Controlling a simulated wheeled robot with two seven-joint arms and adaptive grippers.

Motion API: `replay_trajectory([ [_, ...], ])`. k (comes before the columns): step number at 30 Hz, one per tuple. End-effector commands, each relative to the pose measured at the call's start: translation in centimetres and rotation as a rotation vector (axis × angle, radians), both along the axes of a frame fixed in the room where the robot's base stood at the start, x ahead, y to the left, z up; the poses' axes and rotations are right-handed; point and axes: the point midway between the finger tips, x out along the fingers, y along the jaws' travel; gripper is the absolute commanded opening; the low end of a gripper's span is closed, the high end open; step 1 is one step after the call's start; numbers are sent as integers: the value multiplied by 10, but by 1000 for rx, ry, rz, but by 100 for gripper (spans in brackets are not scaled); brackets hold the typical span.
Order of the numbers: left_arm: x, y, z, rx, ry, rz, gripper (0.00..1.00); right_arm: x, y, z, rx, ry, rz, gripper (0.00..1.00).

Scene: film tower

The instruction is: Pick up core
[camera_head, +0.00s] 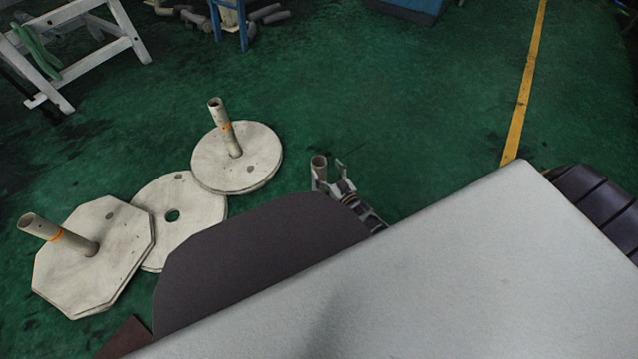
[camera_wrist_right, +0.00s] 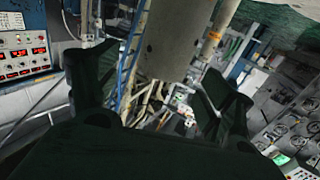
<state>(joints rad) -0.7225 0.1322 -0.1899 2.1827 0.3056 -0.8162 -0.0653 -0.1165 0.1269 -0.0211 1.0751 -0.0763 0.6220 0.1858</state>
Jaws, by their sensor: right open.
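A core, a pale beige hollow tube (camera_head: 319,165), stands at my right gripper (camera_head: 331,176) in the head view. Its lower part is hidden. In the right wrist view the tube (camera_wrist_right: 176,38) rises large between the two dark fingers of the right gripper (camera_wrist_right: 160,88). The fingers stand apart on either side of it, with gaps, so the jaws are open around it. A second, thinner-looking tube with an orange band (camera_wrist_right: 213,38) shows behind it. My left gripper is not in view.
On the green floor lie an octagonal plate (camera_head: 75,280) and a round plate (camera_head: 222,175), each with an orange-banded tube standing on it. A holed disc (camera_head: 190,205) lies between them. A white frame (camera_head: 95,55) stands top left.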

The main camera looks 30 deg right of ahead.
Motion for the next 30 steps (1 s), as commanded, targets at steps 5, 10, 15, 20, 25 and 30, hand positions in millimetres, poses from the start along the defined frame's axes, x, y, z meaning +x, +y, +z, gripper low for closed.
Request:
replay_trajectory([
  [5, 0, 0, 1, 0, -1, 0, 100, 0, 0, 0, 0, 0, 0, 82],
  [10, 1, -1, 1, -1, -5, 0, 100, 2, 1, 0, 0, -1, 0, 82],
  [15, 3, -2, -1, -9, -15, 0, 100, 10, 2, -1, 0, -3, 0, 82],
  [20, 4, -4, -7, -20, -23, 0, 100, 22, 4, -1, 0, -3, 0, 82],
  [25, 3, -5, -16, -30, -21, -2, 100, 35, 6, -1, 0, -2, 0, 82],
  [30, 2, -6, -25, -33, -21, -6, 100, 46, 7, -2, 0, -1, 0, 82],
])
